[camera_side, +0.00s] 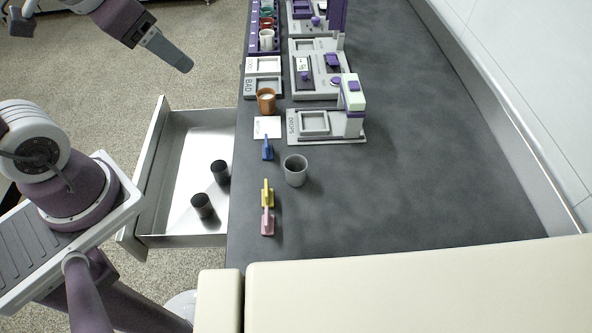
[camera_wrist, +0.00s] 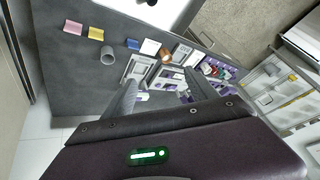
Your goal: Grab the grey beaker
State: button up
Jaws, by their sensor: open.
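The grey beaker (camera_side: 295,170) stands upright on the dark counter, near its left edge and to the right of the small coloured tools. It also shows at the upper left of the wrist view (camera_wrist: 108,56). My gripper (camera_side: 182,60) is high at the upper left of the side view, well away from the beaker and beyond the open drawer. In the wrist view my two fingers (camera_wrist: 160,84) are spread apart with nothing between them.
Blue (camera_side: 267,149), yellow (camera_side: 267,192) and pink (camera_side: 267,223) tools lie along the counter's left edge. A brown cup (camera_side: 266,101) and a purple-grey device (camera_side: 330,125) stand farther back. An open drawer (camera_side: 157,170) holds two black cylinders (camera_side: 202,206). Counter right of the beaker is clear.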

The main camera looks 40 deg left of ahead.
jog(key=w+a+f+m, duration=0.4)
jog(key=w+a+f, duration=0.25)
jog(key=w, duration=0.35)
jog(key=m+h, duration=0.6)
jog(key=h, duration=0.2)
send_near(296, 167)
jog(key=a, duration=0.2)
jog(key=w+a, duration=0.1)
jog(key=a, duration=0.2)
jog(key=w+a, duration=0.1)
jog(key=a, duration=0.2)
jog(key=shift+a+r, duration=0.1)
jog(key=shift+a, duration=0.1)
jog(key=s+d+h, duration=0.1)
jog(key=s+d+t+h, duration=0.1)
jog(key=s+d+h, duration=0.2)
jog(key=d, duration=0.1)
jog(key=shift+s+d+f+h, duration=0.1)
jog(key=shift+s+f+h, duration=0.2)
jog(key=shift+f, duration=0.05)
jog(key=shift+t, duration=0.3)
jog(key=x, duration=1.2)
jog(key=shift+s+d+r, duration=0.2)
jog(key=shift+d+r, duration=0.05)
jog(key=shift+r, duration=0.05)
jog(key=c, duration=1.4)
